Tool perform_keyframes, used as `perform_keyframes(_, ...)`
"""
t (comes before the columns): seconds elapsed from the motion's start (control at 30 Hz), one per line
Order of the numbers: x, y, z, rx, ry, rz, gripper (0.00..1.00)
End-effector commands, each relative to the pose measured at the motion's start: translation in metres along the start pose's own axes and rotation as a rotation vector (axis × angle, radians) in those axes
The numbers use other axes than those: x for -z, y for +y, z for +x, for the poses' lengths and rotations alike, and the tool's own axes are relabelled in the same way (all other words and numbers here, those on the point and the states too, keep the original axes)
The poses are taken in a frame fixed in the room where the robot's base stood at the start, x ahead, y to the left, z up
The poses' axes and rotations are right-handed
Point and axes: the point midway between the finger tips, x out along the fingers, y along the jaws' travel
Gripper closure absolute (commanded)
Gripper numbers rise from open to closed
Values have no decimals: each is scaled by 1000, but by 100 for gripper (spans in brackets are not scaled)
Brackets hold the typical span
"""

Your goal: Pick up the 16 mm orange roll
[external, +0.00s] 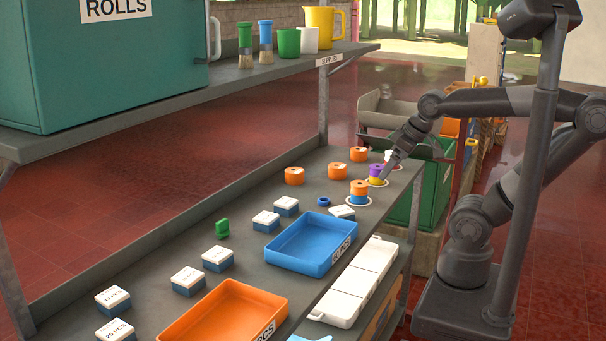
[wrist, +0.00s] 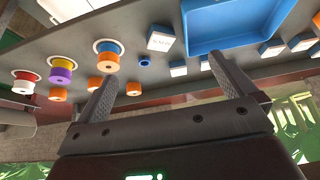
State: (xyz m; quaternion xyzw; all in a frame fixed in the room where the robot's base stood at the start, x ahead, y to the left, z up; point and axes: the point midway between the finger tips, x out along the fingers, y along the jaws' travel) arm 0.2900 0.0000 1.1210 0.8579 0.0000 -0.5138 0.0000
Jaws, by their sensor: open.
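Three orange rolls stand apart on the grey shelf in the external view: a left one (external: 294,176), a middle one (external: 337,171) and a far one (external: 359,155). In the wrist view they appear as a right one (wrist: 134,88), one partly behind a finger (wrist: 108,88) and a left one (wrist: 57,94). Another orange roll (external: 358,187) sits on a blue one on a white disc. I cannot read any size, so I cannot tell which is 16 mm. My gripper (external: 385,174) is open and empty, by the purple and yellow stack; its fingers (wrist: 167,72) spread wide in the wrist view.
The purple and yellow stack (external: 376,173) and a white and red stack (wrist: 24,84) stand on discs nearby. A small blue ring (external: 323,201), a blue tray (external: 308,245), an orange tray (external: 222,318) and several labelled boxes share the shelf. An upper shelf (external: 290,62) overhangs the back.

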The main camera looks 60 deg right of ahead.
Motion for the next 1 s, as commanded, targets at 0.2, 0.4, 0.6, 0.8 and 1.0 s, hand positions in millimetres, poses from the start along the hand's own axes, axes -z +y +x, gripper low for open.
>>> perform_keyframes(0.2,0,0,0,0,0,0,8)
perform_keyframes(0.4,0,0,0,0,0,0,10)
perform_keyframes(0.6,17,7,0,10,-9,32,10)
perform_keyframes(0.8,74,40,7,31,-31,141,10)
perform_keyframes(1.0,132,92,24,34,-43,262,10)
